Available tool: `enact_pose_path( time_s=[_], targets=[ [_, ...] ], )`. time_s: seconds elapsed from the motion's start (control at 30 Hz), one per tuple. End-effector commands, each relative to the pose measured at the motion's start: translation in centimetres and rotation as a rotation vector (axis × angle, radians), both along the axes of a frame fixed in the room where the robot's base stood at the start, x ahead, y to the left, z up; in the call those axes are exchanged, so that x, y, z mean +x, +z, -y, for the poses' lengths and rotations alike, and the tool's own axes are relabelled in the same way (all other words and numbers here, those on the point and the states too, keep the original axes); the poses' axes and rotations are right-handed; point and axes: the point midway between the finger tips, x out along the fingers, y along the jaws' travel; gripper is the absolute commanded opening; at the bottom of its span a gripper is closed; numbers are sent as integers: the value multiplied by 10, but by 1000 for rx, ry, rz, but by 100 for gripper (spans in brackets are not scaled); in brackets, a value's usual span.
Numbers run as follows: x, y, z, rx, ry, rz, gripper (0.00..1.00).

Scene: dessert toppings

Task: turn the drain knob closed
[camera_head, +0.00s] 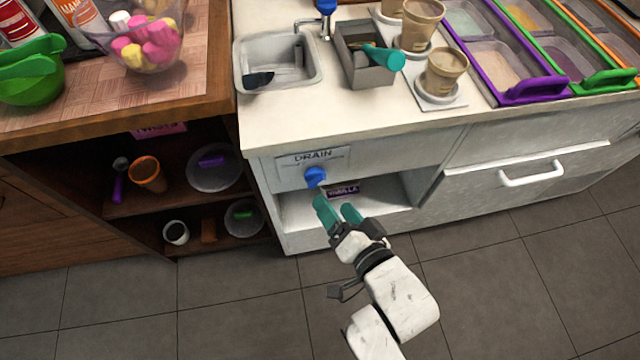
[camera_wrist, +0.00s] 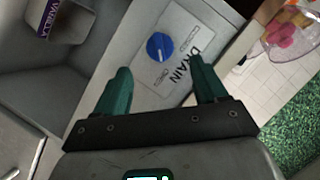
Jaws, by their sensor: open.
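The blue drain knob (camera_head: 315,177) sits on the front panel of the white counter, below the DRAIN label (camera_head: 312,157). In the wrist view the knob (camera_wrist: 160,47) shows on its light plate, beyond and between my fingertips. My gripper (camera_head: 338,208) has teal fingers, spread apart and empty, just below the knob in the head view. It also shows in the wrist view (camera_wrist: 163,82). The fingers appear apart from the knob. The sink (camera_head: 243,52) is set in the counter above, with a dark utensil in it.
An open shelf under the panel holds a VANILLA box (camera_head: 343,190), right of the knob. A wooden cabinet (camera_head: 120,215) with cups and plates stands at left. A drawer handle (camera_head: 532,174) sticks out at right. The tiled floor is clear.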

Motion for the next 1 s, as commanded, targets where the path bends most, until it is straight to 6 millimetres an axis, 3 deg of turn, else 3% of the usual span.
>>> enact_pose_path(
  time_s=[0.2, 0.43, 0.87, 1.0],
  targets=[
    [34, -12, -22, -2, 1, 2, 72],
    [58, -19, -36, -2, 0, 1, 72],
    [65, -22, -40, -3, -1, -1, 72],
    [65, -22, -40, -3, -1, -1, 58]
  ],
)
